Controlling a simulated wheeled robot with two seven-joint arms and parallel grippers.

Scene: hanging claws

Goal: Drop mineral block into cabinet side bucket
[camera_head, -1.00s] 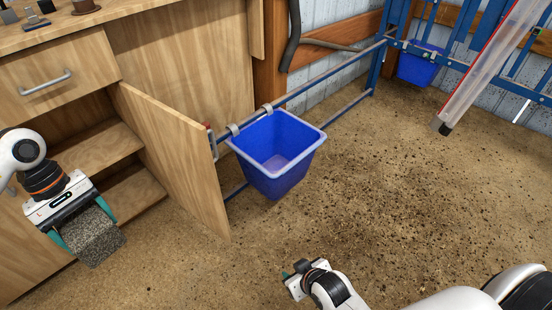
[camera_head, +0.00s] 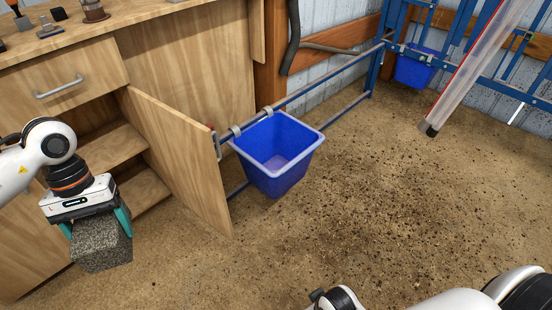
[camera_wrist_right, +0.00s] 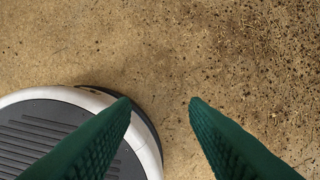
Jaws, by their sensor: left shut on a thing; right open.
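A grey speckled mineral block (camera_head: 101,245) is held between the teal fingers of my left gripper (camera_head: 97,222), in front of the open cabinet at the left. The cabinet side bucket (camera_head: 277,152) is blue and empty. It hangs by hooks on a blue rail just right of the open cabinet door, to the right of the block and apart from it. My right gripper (camera_wrist_right: 160,102) shows in the right wrist view with its green fingers apart and nothing between them. In the head view only part of the right arm shows at the bottom edge.
The open wooden cabinet door (camera_head: 182,160) stands between my left gripper and the bucket. A second blue bucket (camera_head: 418,66) hangs on the blue gate at the back right. A clear tube (camera_head: 480,65) leans nearby.

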